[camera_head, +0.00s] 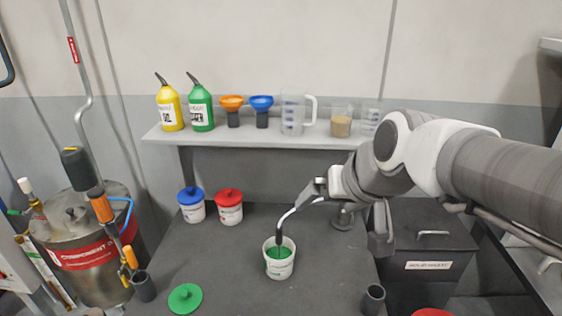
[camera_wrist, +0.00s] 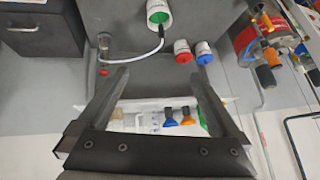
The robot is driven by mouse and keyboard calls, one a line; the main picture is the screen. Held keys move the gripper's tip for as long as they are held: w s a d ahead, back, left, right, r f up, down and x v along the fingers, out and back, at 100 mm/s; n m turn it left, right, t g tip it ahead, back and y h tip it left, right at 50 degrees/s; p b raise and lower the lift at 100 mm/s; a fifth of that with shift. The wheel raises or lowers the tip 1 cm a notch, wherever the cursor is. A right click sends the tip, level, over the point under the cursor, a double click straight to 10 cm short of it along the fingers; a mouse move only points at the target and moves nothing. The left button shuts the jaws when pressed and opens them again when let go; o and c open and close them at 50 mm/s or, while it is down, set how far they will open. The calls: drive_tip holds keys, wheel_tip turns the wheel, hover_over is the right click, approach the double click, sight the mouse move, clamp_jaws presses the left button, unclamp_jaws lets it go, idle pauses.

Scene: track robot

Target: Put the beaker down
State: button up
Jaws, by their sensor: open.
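A clear beaker with tan contents (camera_head: 341,121) stands upright on the grey wall shelf (camera_head: 240,139), right of a clear measuring jug (camera_head: 293,115). Another small clear beaker (camera_head: 371,117) stands at the shelf's right end, close to my arm. My gripper (camera_head: 380,237) hangs in front of and below the shelf's right end, partly hidden by my arm. In the wrist view my gripper (camera_wrist: 160,78) has its fingers wide apart with nothing between them. The shelf items show beyond the fingers there, partly hidden by the gripper body.
Yellow (camera_head: 170,107) and green (camera_head: 200,107) bottles and orange (camera_head: 232,108) and blue (camera_head: 262,109) funnels share the shelf. On the dark bench stand an open white tub with green contents (camera_head: 279,263), blue-lidded (camera_head: 191,206) and red-lidded (camera_head: 229,208) tubs and a green lid (camera_head: 185,298).

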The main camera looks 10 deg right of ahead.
drive_tip(key=s+f+n+g+h, duration=0.1)
drive_tip(key=s+f, duration=0.1)
drive_tip(key=s, duration=0.8)
drive_tip(key=shift+s+f+g+h, duration=0.25)
drive_tip(key=shift+f+g+h, duration=0.05)
drive_tip(key=shift+f+g, duration=0.1)
drive_tip(key=shift+a, duration=0.1)
drive_tip(key=shift+f+b, duration=0.55)
drive_tip(key=shift+b, duration=0.05)
